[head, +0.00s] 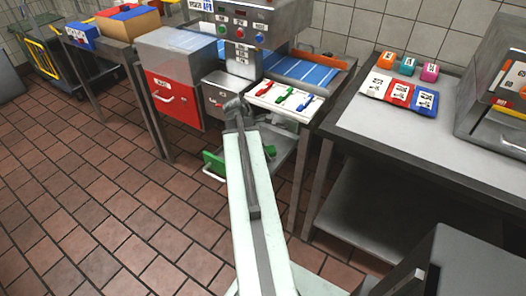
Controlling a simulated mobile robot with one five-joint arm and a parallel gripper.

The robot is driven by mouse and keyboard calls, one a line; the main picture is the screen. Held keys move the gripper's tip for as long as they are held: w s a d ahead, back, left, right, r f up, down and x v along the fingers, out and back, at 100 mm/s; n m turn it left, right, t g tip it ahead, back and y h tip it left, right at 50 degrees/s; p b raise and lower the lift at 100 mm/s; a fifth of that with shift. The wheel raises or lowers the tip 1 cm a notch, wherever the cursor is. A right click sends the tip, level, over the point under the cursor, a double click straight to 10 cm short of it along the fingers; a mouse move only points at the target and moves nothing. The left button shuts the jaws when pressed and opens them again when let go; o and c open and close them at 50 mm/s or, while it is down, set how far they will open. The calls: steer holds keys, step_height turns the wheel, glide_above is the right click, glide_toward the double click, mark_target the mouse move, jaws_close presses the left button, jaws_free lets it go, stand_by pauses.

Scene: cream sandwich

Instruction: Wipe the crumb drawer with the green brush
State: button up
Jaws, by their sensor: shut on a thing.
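A green brush (285,97) lies on a pale tray (257,99) at the front of the machine, between a red brush (265,88) and a blue brush (305,103). Below the machine, a green-fronted drawer (212,160) with a pale handle stands low, partly hidden by my arm; I take it for the crumb drawer. It looks pulled out. The grey far end of my arm (236,104) shows just left of the brush tray. The fingers of my gripper and anything between them cannot be made out.
A red-fronted drawer (172,98) is at the left of the machine. A steel table (385,135) on the right carries several coloured packs and blocks. Another appliance (495,90) stands at the far right. The tiled floor (100,200) on the left is clear.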

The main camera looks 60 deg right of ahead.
steer(key=shift+a+f, duration=0.1)
steer(key=shift+a, duration=0.65)
steer(key=shift+w+d, duration=0.1)
steer(key=shift+w, duration=2.55)
steer(key=shift+f, duration=0.1)
steer(key=shift+s, duration=2.65)
jaws_close()
steer(key=shift+a, duration=1.05)
steer(key=shift+w+d, duration=0.1)
steer(key=shift+w, duration=2.55)
steer(key=shift+s, duration=0.1)
